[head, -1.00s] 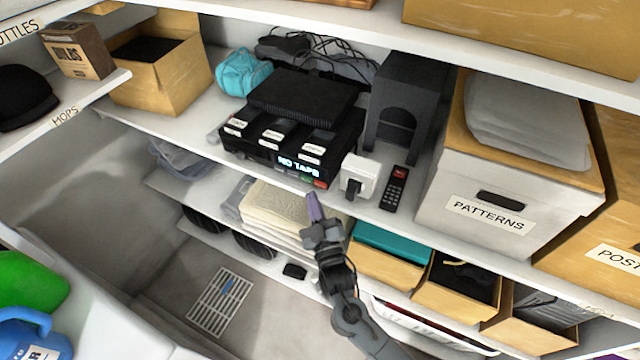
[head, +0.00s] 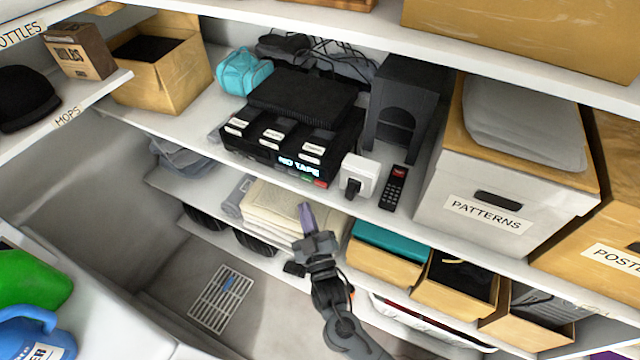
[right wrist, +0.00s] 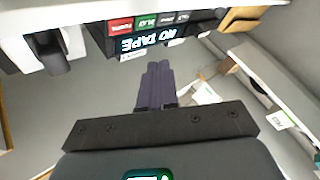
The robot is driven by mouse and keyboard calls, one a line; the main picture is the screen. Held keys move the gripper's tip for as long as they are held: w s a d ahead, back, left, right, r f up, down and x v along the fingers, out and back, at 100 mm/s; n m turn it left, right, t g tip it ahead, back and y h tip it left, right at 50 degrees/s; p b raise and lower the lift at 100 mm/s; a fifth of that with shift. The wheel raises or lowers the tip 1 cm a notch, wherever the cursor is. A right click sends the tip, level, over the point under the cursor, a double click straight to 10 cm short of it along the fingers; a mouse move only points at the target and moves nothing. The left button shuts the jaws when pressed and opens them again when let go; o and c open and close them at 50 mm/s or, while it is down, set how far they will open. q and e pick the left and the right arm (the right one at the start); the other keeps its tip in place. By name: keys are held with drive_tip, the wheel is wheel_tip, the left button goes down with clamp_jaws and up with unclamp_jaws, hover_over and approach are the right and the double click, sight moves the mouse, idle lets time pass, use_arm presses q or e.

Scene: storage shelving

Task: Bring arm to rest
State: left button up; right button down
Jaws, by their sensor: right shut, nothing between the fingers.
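My right gripper (head: 306,217) is shut and empty, its purple fingers together. It hangs in the open space in front of the shelves, below the black tape machine and before the folded cream cloths (head: 276,207). The right wrist view shows the shut fingers (right wrist: 155,80) pointing toward the machine's front, apart from it. The black tape machine (head: 290,125) stands on the middle shelf with a lit "NO TAPE" display, which also shows in the right wrist view (right wrist: 146,40). My left gripper is not in view.
Open cardboard bins (head: 455,302) line the lower shelf on the right. A floor grate (head: 222,299) lies below left. A green jug (head: 32,280) stands at left. Free room lies between.

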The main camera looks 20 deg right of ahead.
drive_tip(key=s+d+f+g+y+p, duration=0.1)
drive_tip(key=s+d+f+g+p, duration=0.3)
drive_tip(key=s, duration=0.6)
drive_tip(key=s+d+f+m+g+y, duration=0.1)
drive_tip(key=s+g, duration=0.5)
drive_tip(key=s, duration=0.3)
drive_tip(key=s+f+g+y, duration=0.1)
drive_tip(key=s+g, duration=0.6)
drive_tip(key=s, duration=0.2)
drive_tip(key=shift+s+d+f+m+g, duration=0.25)
drive_tip(key=shift+d+f+m+g, duration=0.05)
drive_tip(key=shift+d+m, duration=0.1)
drive_tip(key=shift+f, duration=0.1)
wheel_tip(320, 180, down, 61)
drive_tip(key=b, duration=6.1)
